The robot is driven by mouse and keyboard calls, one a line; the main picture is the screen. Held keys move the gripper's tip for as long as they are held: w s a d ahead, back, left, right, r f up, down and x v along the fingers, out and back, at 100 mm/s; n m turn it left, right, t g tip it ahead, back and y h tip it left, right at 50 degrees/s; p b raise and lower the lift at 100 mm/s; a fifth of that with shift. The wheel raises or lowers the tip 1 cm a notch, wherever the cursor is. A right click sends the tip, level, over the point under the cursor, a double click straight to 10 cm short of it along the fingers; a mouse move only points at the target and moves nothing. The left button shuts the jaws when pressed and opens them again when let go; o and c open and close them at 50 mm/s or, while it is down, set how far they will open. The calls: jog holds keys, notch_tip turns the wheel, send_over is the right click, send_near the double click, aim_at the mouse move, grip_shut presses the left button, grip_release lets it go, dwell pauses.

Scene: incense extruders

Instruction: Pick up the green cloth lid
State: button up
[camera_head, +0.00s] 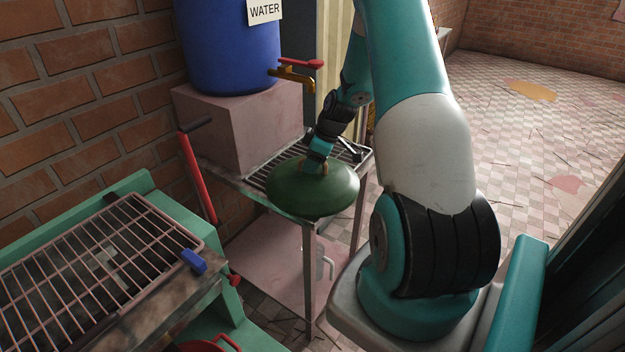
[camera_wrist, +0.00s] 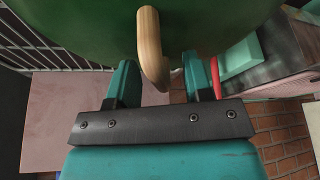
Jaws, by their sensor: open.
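The green lid (camera_head: 313,193) is a wide, rounded dome at the front edge of a metal rack stand, below the blue barrel. In the wrist view the lid (camera_wrist: 85,30) fills the top of the picture. Its curved wooden handle (camera_wrist: 150,45) reaches down between my two teal fingers. My gripper (camera_wrist: 160,72) is open, with one finger on each side of the handle and visible gaps. In the head view my gripper (camera_head: 318,164) is at the top of the lid and hides most of the handle. What lies under the lid is hidden.
The rack stand (camera_head: 262,180) has a lower shelf. A green bench with a wire grill (camera_head: 95,255) is at left. Tiled floor is open at right.

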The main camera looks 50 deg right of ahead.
grip_shut()
jog(key=shift+r, duration=0.1)
